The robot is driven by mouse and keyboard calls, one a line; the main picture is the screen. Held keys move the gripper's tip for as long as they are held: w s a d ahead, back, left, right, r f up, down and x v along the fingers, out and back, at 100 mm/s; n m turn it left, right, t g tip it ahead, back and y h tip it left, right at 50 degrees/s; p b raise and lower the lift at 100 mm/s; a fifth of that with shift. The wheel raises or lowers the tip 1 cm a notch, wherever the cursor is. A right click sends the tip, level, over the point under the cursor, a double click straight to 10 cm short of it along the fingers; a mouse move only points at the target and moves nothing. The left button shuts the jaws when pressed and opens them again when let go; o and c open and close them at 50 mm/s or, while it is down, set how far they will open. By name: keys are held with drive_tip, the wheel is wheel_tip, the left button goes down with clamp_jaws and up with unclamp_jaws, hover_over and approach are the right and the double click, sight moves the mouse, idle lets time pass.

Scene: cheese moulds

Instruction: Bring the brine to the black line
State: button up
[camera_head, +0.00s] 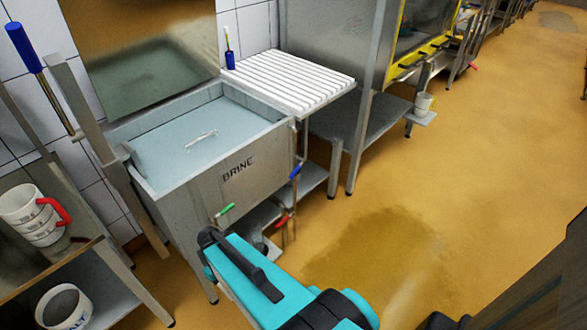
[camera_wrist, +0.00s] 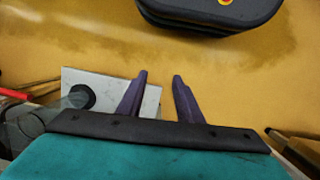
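The brine tank (camera_head: 222,180) is a steel box marked BRINE, standing at the left with pale blue liquid (camera_head: 190,135) inside. A small clear object (camera_head: 200,141) lies at the liquid's surface. I cannot make out a black line on the walls. A green-handled valve (camera_head: 225,209) is low on the tank's front; a blue handle (camera_head: 295,171) and a red handle (camera_head: 283,219) are on pipes at its right corner. My gripper (camera_wrist: 160,76) is open, with nothing between its two fingers in the wrist view. In the head view my teal arm is in front of the tank, fingertips not clear.
A white slatted rack (camera_head: 290,80) adjoins the tank on the right. Left is a steel shelf with white jugs (camera_head: 35,213) and a bucket (camera_head: 64,308) below. A raised lid (camera_head: 145,50) stands behind the tank. The ochre floor (camera_head: 450,170) is mostly clear, with a wet-looking patch.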

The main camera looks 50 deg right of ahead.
drive_tip(key=s+a+f+g, duration=0.1)
drive_tip(key=s+a+f, duration=0.3)
drive_tip(key=s, duration=0.3)
drive_tip(key=s+a+f+g, duration=0.2)
drive_tip(key=s+a+f, duration=0.2)
drive_tip(key=s+a, duration=0.2)
drive_tip(key=shift+s+a, duration=0.2)
drive_tip(key=shift+s, duration=0.25)
drive_tip(key=shift+d, duration=0.15)
